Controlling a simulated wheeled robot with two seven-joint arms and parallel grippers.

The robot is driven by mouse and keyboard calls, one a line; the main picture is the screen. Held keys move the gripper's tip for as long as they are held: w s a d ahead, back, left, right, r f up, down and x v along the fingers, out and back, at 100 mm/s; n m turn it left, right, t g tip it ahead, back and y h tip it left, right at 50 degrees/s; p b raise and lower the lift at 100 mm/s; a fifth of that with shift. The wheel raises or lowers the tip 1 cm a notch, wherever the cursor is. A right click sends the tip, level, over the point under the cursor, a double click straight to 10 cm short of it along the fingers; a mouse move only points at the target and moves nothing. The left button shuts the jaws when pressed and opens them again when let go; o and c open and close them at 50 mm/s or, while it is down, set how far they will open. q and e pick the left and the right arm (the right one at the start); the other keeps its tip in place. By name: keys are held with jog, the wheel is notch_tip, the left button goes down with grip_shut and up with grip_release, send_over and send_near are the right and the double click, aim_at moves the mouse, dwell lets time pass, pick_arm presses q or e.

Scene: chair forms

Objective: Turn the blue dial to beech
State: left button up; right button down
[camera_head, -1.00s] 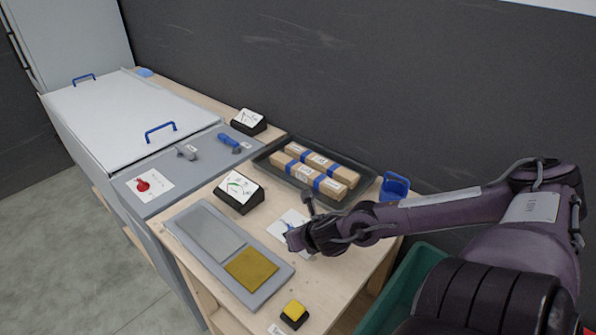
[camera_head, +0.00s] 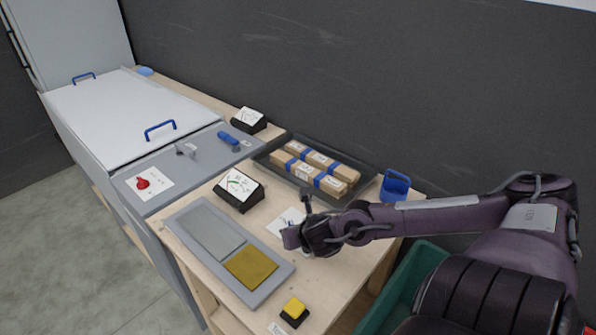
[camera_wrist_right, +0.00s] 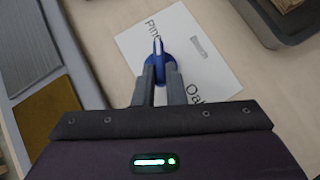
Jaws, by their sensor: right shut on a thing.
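The blue dial (camera_wrist_right: 168,72) sits on a white label card (camera_wrist_right: 195,50) on the wooden bench. Its narrow raised grip points toward the top of the wrist view. "Pin…" shows to its left and "Oa…" to its lower right, both partly covered; I cannot read a beech label. My right gripper (camera_wrist_right: 160,74) is shut on the dial's grip, its fingers one on each side. In the head view, my right gripper (camera_head: 287,240) hides most of the dial, and part of the card (camera_head: 290,216) shows behind it. My left gripper is not in view.
A grey panel with silver and yellow plates (camera_head: 178,222) lies left of the gripper. A yellow button (camera_head: 294,309) is near the front edge.

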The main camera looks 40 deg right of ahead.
jog(key=shift+w+a+r+m+g+h, duration=0.1)
jog(key=shift+w+a+m+g+h, duration=0.2)
jog(key=shift+m+h, duration=0.35)
jog(key=m, duration=0.1)
jog(key=m+g+h+p, duration=0.1)
jog(key=m, duration=0.1)
jog(key=shift+w+a+r+h, duration=0.1)
jog(key=shift+a+r+h, duration=0.05)
jog(key=shift+a+h, duration=0.1)
jog(key=m+g+p, duration=0.1)
jog(key=m+g+h+p, duration=0.1)
jog(key=m+p, duration=0.1)
jog(key=w+m+g+h+p, duration=0.1)
jog(key=m, duration=0.1)
jog(key=shift+a+g, duration=0.3)
jog(key=shift+w+m+g+h+p, duration=0.25)
jog(key=shift+m+g+h+p, duration=0.15)
jog(key=shift+m+g+p, duration=1)
jog(key=shift+f+m, duration=0.2)
jog(key=shift+m, duration=0.05)
jog(key=c, duration=1.5)
grip_release()
